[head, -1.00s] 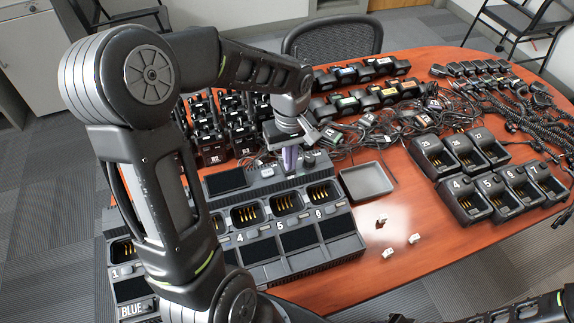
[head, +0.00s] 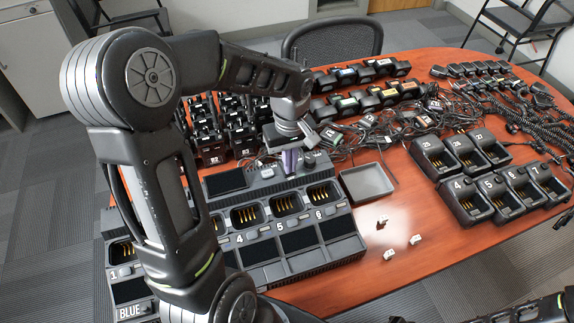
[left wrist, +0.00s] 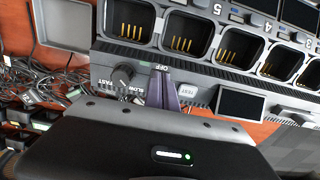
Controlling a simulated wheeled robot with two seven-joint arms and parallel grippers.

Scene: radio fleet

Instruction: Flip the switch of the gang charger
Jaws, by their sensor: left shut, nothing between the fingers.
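The gang charger (head: 300,258) is a long dark grey unit with numbered slots along the table's near left side. My left gripper (head: 290,163) is shut and empty, pointing down at the charger's rear control panel. In the left wrist view, the purple fingertips (left wrist: 161,76) are by the OFF label, between a round FAST/SLOW knob (left wrist: 124,74) and a TEST button (left wrist: 189,91). The switch itself cannot be made out; the fingers cover the spot below the label. I cannot tell whether the fingertips touch it.
An empty grey tray (head: 366,182) lies right of the charger, with tangled cables (head: 370,132) behind it. Radios (head: 210,146) stand behind the charger. Small white pieces (head: 389,254) lie on the table. Single chargers (head: 467,200) stand at the right.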

